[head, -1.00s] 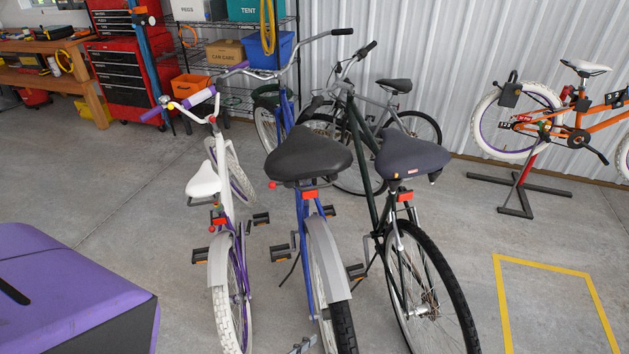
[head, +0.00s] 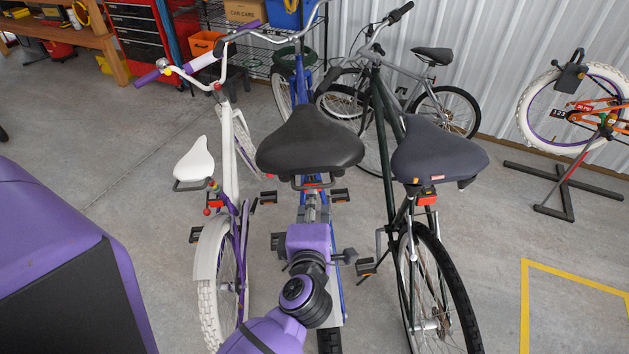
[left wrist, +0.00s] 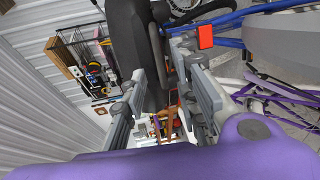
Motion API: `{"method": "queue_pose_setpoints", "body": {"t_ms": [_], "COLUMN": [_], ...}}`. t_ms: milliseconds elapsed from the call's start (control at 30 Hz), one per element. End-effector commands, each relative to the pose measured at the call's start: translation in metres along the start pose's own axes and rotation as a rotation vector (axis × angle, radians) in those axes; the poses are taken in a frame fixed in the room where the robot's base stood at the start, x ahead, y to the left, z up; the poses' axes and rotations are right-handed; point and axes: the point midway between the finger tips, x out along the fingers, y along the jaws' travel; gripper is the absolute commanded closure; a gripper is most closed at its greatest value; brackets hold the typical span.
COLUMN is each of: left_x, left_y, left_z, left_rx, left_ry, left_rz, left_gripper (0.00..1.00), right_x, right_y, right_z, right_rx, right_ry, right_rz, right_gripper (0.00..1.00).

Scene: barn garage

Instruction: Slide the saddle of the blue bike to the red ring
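The blue bike (head: 300,85) stands in the middle of the head view with its wide black saddle (head: 310,142) towards me. The saddle also shows in the left wrist view (left wrist: 128,45). My left gripper (head: 312,205) is behind and below this saddle; its fingers also show in the left wrist view (left wrist: 160,75). They are apart, with a gap between them, and the saddle's underside is just beyond. A red reflector (left wrist: 205,37) sits beside the fingers. I cannot make out a red ring. My right gripper is not in view.
A white bike with a white saddle (head: 194,160) stands close on the left. A dark green bike with a dark saddle (head: 436,150) stands close on the right. A yellow floor outline (head: 570,274) lies at the lower right, on clear concrete.

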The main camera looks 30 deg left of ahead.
Motion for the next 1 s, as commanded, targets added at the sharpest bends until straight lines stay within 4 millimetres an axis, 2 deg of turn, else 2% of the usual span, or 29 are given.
{"method": "queue_pose_setpoints", "body": {"t_ms": [233, 500, 633, 867, 900, 1000], "left_x": [0.031, 0.069, 0.076, 0.077, 0.077, 0.077], "left_y": [0.002, 0.001, 0.001, 0.001, 0.001, 0.001], "left_z": [0.0, -0.001, -0.001, -0.001, -0.001, -0.001], "left_rx": [0.014, 0.014, 0.012, 0.012, 0.012, 0.012], "left_ry": [0.003, 0.002, 0.002, 0.002, 0.002, 0.002], "left_rz": [0.004, 0.003, 0.003, 0.003, 0.003, 0.003], "left_gripper": [0.72, 0.72, 0.72, 0.72, 0.74, 0.87], "right_x": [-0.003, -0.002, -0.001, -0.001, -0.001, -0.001], "right_y": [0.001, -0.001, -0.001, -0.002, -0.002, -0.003], "right_z": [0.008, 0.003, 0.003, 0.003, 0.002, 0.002], "right_rx": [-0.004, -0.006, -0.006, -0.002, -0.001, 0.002], "right_ry": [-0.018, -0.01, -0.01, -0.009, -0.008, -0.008], "right_rz": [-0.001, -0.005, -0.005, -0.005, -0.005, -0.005], "right_gripper": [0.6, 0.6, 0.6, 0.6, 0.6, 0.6]}}
